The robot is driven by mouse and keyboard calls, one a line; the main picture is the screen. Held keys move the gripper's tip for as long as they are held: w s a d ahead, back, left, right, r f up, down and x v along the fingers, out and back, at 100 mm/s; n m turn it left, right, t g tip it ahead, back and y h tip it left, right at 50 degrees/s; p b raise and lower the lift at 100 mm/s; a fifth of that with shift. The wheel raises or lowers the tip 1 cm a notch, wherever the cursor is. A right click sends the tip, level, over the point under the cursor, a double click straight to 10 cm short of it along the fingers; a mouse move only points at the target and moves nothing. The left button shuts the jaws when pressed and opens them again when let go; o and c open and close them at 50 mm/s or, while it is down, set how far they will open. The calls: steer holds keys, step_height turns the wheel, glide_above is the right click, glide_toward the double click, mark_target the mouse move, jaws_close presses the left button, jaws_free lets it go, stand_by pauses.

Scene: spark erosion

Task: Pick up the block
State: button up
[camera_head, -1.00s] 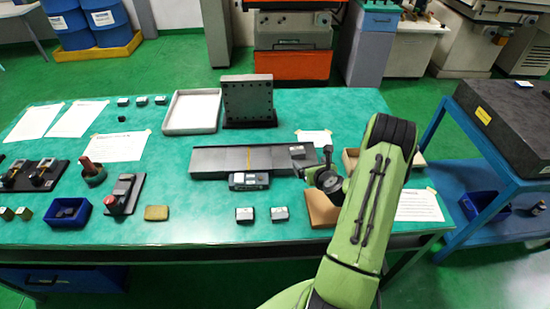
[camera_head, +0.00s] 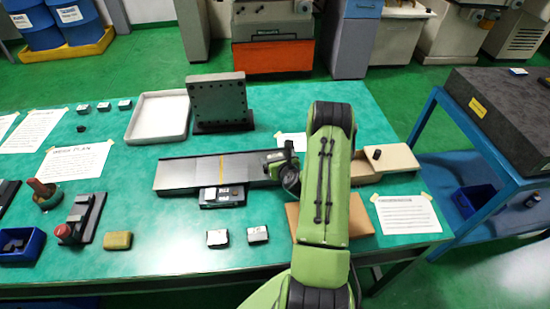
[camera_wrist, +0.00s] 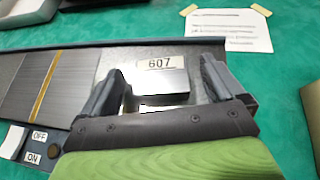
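A grey metal block (camera_wrist: 162,85) with a "607" label lies at the right end of the flat plate with a yellow line (camera_wrist: 62,72). In the wrist view it sits between the two fingers of my gripper (camera_wrist: 165,85). The fingers are apart, and a gap shows between the block and the right finger; contact on the left is hard to tell. In the head view my gripper (camera_head: 280,165) is over the right end of the plate (camera_head: 180,172) and mostly hides the block there.
Two small blocks (camera_head: 217,238) (camera_head: 257,234) lie in front of the plate. An upright drilled plate (camera_head: 215,100) and a white tray (camera_head: 158,118) stand behind it. A wooden box (camera_head: 398,160) and brown pad (camera_head: 358,215) lie beside my arm. ON/OFF buttons (camera_wrist: 54,152) are near the left finger.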

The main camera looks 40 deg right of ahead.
steer(key=shift+s+a+r, duration=0.1)
steer(key=shift+a+r, duration=0.05)
steer(key=shift+a, duration=0.05)
steer(key=shift+c, duration=1.2)
steer(key=shift+d, duration=0.25)
steer(key=c, duration=1.4)
step_height(320, 180, up, 10)
steer(key=p, duration=0.2)
steer(key=shift+p, duration=0.3)
steer(key=shift+c, duration=0.2)
